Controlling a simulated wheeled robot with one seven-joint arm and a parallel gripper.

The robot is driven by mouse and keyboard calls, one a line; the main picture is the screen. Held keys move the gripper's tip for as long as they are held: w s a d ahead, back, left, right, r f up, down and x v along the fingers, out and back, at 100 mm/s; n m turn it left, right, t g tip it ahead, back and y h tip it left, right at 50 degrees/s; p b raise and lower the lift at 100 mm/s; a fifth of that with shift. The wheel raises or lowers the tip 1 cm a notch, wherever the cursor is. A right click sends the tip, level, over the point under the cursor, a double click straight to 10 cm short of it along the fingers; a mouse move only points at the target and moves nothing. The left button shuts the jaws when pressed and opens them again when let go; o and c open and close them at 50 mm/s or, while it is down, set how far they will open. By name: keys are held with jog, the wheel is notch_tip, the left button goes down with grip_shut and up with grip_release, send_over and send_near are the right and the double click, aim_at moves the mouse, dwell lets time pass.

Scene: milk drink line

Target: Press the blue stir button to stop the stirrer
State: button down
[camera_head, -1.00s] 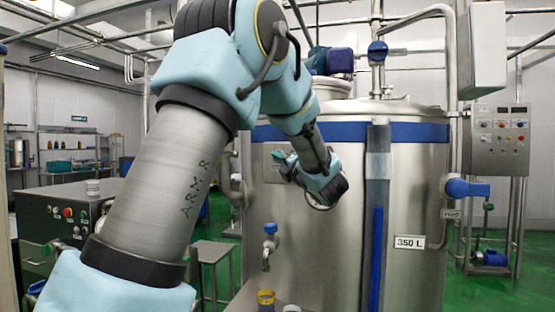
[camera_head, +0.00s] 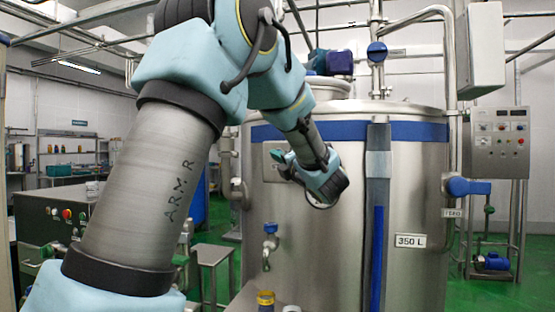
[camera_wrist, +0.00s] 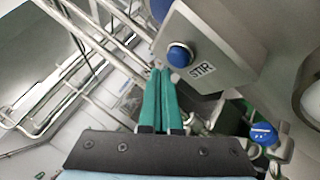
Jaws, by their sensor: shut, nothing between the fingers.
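In the wrist view, the blue stir button (camera_wrist: 180,55) is a round dome in a metal ring on a grey box (camera_wrist: 212,30). A label beside it (camera_wrist: 201,70) reads STIR. My gripper (camera_wrist: 160,72) has two green fingers held together, with nothing between them. Its tips appear just below and left of the button in the picture; I cannot tell whether they touch it. In the head view my gripper (camera_head: 284,158) is at the front of the steel tank (camera_head: 330,240), beside a grey panel (camera_head: 271,165). The button is hidden there.
A blue-handled tap (camera_head: 270,236) sticks out of the tank below my gripper, and a yellow-topped jar (camera_head: 265,299) stands under it. A blue vertical strip (camera_head: 376,250) runs down the tank on the right. A control cabinet (camera_head: 500,142) stands further right.

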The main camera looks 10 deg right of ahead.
jog(key=s+a+b, duration=0.3)
jog(key=s+b, duration=0.1)
jog(key=s, duration=0.1)
jog(key=shift+s, duration=0.15)
dwell(0.3)
jog(key=w+a+f+m+g+h+p, duration=0.1)
jog(key=a+f+m+g+h, duration=0.25)
jog(key=f+m, duration=0.6)
jog(key=w+a+f+m+g+h+p, duration=0.15)
jog(key=f+m+g+h, duration=0.3)
jog(key=f+m, duration=0.5)
jog(key=s+a+f+m+g+y, duration=0.1)
jog(key=s+a+f+m+g, duration=0.4)
jog(key=s, duration=0.5)
jog(key=s+a+f+m+g+y, duration=0.1)
jog(key=s+a+f+m+g, duration=0.3)
jog(key=s+a+f, duration=0.6)
jog(key=shift+s+a+f+m+g, duration=0.25)
jog(key=shift+s+f+m+g, duration=0.15)
jog(key=shift+s+f+g, duration=0.25)
